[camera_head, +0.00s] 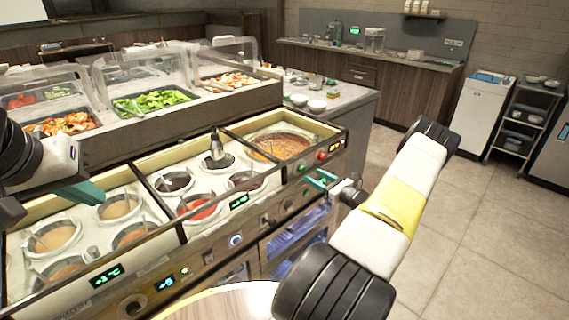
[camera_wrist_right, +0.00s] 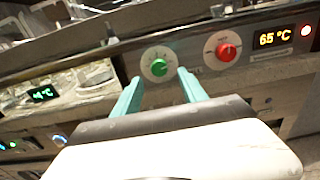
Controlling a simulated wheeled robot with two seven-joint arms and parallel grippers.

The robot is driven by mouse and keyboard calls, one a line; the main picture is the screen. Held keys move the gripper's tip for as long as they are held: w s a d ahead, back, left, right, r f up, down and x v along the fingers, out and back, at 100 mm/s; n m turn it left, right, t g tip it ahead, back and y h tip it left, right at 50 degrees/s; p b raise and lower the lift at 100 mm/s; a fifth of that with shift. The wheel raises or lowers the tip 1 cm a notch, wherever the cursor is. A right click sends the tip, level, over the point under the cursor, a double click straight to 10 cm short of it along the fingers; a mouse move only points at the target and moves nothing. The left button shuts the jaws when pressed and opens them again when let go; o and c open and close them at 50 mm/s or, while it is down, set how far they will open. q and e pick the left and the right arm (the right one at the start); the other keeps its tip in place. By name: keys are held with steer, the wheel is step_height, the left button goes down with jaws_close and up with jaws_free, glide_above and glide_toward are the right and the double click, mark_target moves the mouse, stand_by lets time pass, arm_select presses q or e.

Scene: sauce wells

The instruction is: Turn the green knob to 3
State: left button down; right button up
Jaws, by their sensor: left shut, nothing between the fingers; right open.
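The green knob (camera_wrist_right: 159,67) sits on a pale round dial on the counter's front panel. In the right wrist view it lies between and just beyond the two teal fingertips of my right gripper (camera_wrist_right: 160,82). The gripper is open and I see no contact with the knob. The dial marks are too small to read. In the head view the green knob (camera_head: 302,168) is small, just above my right gripper (camera_head: 320,181). My left gripper (camera_head: 85,192) is at the left over the sauce wells, its teal fingers shut and empty.
A red knob (camera_wrist_right: 226,52) sits right of the green one, beside a 65 °C display (camera_wrist_right: 280,37). Sauce wells with ladles (camera_head: 198,207) lie behind the panel. Salad trays (camera_head: 155,101) stand behind glass guards. Open floor (camera_head: 480,210) lies to the right.

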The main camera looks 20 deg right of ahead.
mark_target(304, 170)
steer(key=x, duration=0.5)
jaws_close()
